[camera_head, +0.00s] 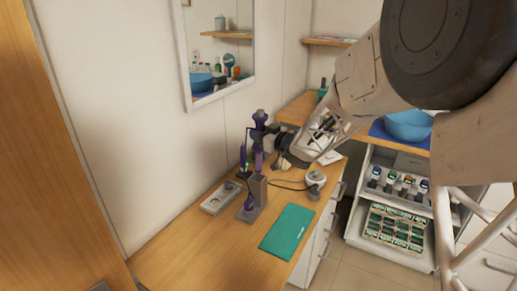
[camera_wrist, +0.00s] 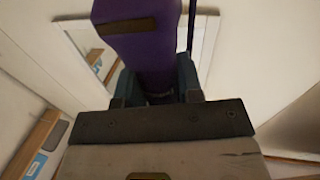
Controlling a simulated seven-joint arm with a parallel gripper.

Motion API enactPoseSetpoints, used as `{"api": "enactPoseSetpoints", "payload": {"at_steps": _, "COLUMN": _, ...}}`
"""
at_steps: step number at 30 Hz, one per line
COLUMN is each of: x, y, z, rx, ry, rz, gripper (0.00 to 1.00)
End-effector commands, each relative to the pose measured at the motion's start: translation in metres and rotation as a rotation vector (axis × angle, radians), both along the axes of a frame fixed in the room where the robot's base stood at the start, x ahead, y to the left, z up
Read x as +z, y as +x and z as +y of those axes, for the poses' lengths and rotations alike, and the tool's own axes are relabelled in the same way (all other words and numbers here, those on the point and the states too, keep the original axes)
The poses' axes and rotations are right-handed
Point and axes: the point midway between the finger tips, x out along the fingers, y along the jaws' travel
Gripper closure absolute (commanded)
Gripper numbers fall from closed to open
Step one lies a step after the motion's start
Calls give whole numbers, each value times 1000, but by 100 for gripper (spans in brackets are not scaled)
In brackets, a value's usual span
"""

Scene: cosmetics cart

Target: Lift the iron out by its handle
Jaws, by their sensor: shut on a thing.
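The iron (camera_head: 258,160) is a purple and dark upright tool in the head view, above the grey holder (camera_head: 260,190) on the wooden counter. My gripper (camera_head: 259,138) reaches in from the right and is shut on its handle. In the wrist view the purple handle (camera_wrist: 150,50) stands between the dark fingers of my gripper (camera_wrist: 158,88). I cannot tell whether the iron's lower end is still inside the holder.
A grey tray (camera_head: 220,198) lies left of the holder, and a teal mat (camera_head: 287,232) lies to its right front. A small round white-topped item (camera_head: 315,179) with a dark cable is at the right. The wall and mirror (camera_head: 217,50) are close behind. The counter's front left is clear.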

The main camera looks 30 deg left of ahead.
Motion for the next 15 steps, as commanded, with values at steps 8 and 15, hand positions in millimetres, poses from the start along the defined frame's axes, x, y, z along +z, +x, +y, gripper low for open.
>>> {"api": "enactPoseSetpoints", "payload": {"at_steps": 8, "x": 6, "y": -11, "z": -57, "rx": -3, "ry": 0, "rz": 0, "gripper": 93}}
{"api": "enactPoseSetpoints", "payload": {"at_steps": 15, "x": 6, "y": -21, "z": -103, "rx": -2, "ry": 1, "rz": 0, "gripper": 93}}
